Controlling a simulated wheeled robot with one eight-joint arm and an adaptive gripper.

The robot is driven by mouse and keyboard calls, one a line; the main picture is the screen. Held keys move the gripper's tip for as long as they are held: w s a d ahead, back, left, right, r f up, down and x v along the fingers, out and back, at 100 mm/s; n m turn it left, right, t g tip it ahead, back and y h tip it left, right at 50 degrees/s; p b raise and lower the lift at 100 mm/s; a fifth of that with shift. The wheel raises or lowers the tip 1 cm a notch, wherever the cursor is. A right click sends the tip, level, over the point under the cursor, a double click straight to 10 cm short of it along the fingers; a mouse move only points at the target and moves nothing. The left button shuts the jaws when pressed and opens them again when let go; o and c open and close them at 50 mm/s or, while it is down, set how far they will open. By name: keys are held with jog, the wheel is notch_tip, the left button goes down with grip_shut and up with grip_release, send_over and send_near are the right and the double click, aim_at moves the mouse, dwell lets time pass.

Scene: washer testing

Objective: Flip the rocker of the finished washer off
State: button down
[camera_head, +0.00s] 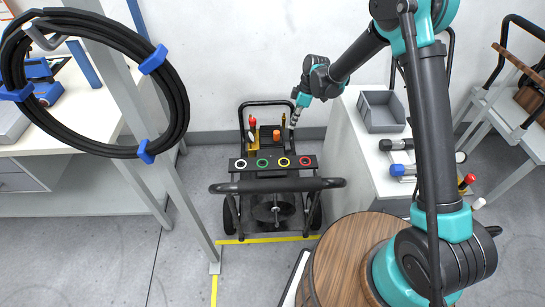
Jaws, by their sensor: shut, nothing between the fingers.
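A dark wheeled washer cart (275,185) stands on the floor in the middle of the view. It has a row of white, green, yellow and red rings along its top panel, with a black bar handle in front. My gripper (291,125) is shut and empty, and points down over the back right part of the cart, near its rear frame. Its fingertips are small here, and I cannot tell whether they touch anything. The rocker is too small or hidden to make out. I cannot tell whether the washer is finished.
A black hose coil (95,85) hangs at left in front of a white workbench (80,115). At right, a white cabinet (350,150) carries a grey bin (381,111) and tools. Yellow floor tape (262,240) runs before the cart.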

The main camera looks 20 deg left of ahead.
jog(key=s+a+f+n, duration=0.2)
jog(key=a+f, duration=0.2)
jog(key=a, duration=0.1)
jog(key=shift+s+g, duration=0.15)
jog(key=shift+g, duration=0.25)
jog(key=x, duration=0.4)
jog(key=d+x, duration=0.1)
jog(key=x, duration=0.7)
jog(key=shift+s+d+f, duration=0.2)
jog(key=shift+s+f, duration=0.05)
jog(key=shift+f, duration=0.1)
jog(key=shift+s+d+f, duration=0.1)
jog(key=shift+s+f, duration=0.1)
jog(key=shift+f, duration=0.3)
